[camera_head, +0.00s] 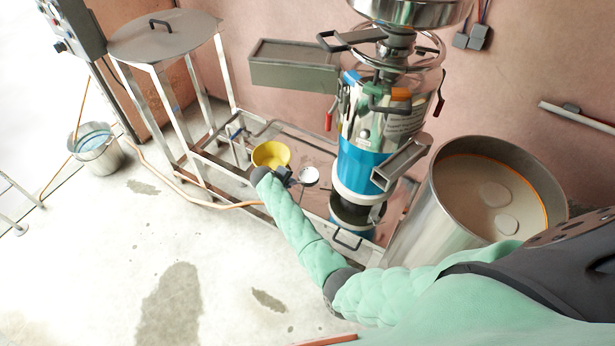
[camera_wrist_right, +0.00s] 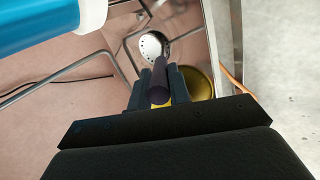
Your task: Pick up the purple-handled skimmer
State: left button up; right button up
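The skimmer has a round pale head with small holes and a dark purple handle (camera_wrist_right: 159,78). In the head view its head (camera_head: 309,175) shows just right of my right gripper (camera_head: 287,176), beside the yellow bowl. In the right wrist view the handle lies between the two fingers of my right gripper (camera_wrist_right: 159,84), which sit close against it on both sides. The handle's near end points toward the wrist camera and the head is beyond the fingertips. Whether the skimmer touches anything below is not clear. My left gripper is not in view.
A yellow bowl (camera_head: 271,154) stands on the low metal frame (camera_head: 222,163) behind my gripper. A bucket (camera_head: 99,157) stands far left.

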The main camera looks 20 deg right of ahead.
grip_shut()
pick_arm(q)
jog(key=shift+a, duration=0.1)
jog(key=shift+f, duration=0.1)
